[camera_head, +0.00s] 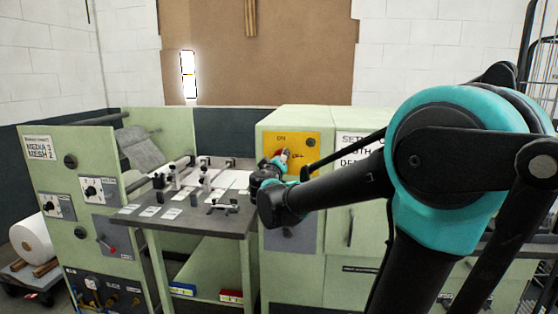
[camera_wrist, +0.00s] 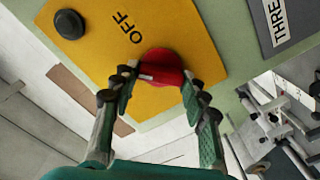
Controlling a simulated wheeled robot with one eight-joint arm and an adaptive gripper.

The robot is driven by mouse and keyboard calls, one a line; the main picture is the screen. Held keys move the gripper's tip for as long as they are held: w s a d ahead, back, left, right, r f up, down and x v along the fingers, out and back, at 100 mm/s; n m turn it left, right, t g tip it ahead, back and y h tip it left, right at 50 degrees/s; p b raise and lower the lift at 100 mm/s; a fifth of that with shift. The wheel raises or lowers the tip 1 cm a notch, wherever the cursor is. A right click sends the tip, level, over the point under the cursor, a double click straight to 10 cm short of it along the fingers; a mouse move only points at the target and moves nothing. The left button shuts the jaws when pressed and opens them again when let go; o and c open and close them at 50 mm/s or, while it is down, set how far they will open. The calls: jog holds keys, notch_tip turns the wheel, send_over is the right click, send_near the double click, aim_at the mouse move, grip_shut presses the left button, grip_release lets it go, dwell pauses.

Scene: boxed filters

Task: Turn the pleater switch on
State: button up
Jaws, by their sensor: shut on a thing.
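The pleater switch is a red rotary knob (camera_head: 284,154) on a yellow plate (camera_head: 300,150) on the pale green machine cabinet. "ON" is readable above the knob in the head view. In the wrist view the red knob (camera_wrist: 163,66) shows a pale mark on its side, and "OFF" is printed beside it on the yellow plate (camera_wrist: 165,28). My gripper (camera_head: 280,164) is at the plate, and in the wrist view my gripper (camera_wrist: 160,82) has one finger on each side of the knob, shut on it. The fingers hide part of the knob's edges.
A black round button (camera_wrist: 70,24) sits on the same plate. A grey worktable (camera_head: 180,215) with small fittings stands left of the cabinet. A green machine panel (camera_head: 75,190) with dials is farther left. A white roll (camera_head: 32,238) lies on a low cart.

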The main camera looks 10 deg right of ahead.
jog(key=n, duration=0.9)
jog(key=shift+f, duration=0.1)
jog(key=shift+n, duration=0.3)
dwell(0.4)
jog(key=o, duration=1.2)
jog(key=shift+c, duration=0.2)
jog(key=shift+a, duration=0.1)
jog(key=v, duration=1.2)
